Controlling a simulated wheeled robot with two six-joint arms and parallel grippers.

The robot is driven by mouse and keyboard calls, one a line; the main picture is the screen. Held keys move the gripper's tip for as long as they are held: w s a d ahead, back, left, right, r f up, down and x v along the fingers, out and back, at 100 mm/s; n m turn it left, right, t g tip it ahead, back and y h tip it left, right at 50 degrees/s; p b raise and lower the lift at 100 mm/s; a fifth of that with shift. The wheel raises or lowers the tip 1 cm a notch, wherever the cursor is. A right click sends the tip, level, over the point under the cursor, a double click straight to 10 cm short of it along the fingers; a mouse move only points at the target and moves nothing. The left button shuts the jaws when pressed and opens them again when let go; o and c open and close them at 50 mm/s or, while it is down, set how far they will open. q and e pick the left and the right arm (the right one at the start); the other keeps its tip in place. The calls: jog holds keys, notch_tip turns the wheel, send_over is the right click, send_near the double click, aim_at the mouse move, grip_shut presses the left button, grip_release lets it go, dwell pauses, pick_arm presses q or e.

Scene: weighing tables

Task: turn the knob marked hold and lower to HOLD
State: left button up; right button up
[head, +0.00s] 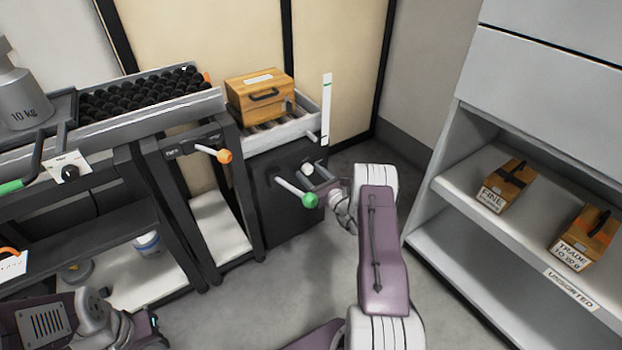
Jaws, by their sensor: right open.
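A round white knob (307,168) sits on the face of the dark cabinet (285,222) under the roller tray; its marking is too small to read. A lever with a green grip (310,200) sticks out just below it. A black knob on a white plate (70,173) shows at the left weighing table; its lettering is also unreadable. My right gripper (328,186) is open, close to the white knob and the green grip; whether it touches either I cannot tell. My right wrist partly hides it. Part of my left arm shows at bottom left, its fingertips out of view.
A wooden box (260,95) sits on the roller tray (312,118). An orange-tipped lever (224,155) sticks out left of the cabinet. A 10 kg weight (22,105) stands at far left. Shelves (450,188) with two labelled boxes stand right. Floor between is clear.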

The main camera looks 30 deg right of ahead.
grip_shut()
jog(key=shift+n, duration=0.3)
jog(key=n+p, duration=0.1)
jog(key=n, duration=0.2)
jog(key=shift+r+n, duration=0.1)
jog(key=shift+n, duration=0.3)
jog(key=n+p, duration=0.1)
jog(key=n, duration=0.3)
jog(key=shift+d+n, duration=0.15)
jog(key=shift+n, duration=0.15)
jog(key=n+p, duration=0.1)
jog(key=n, duration=0.3)
jog(key=shift+r+n+p, duration=0.1)
jog(key=shift+n+p, duration=0.3)
jog(key=shift+n, duration=2)
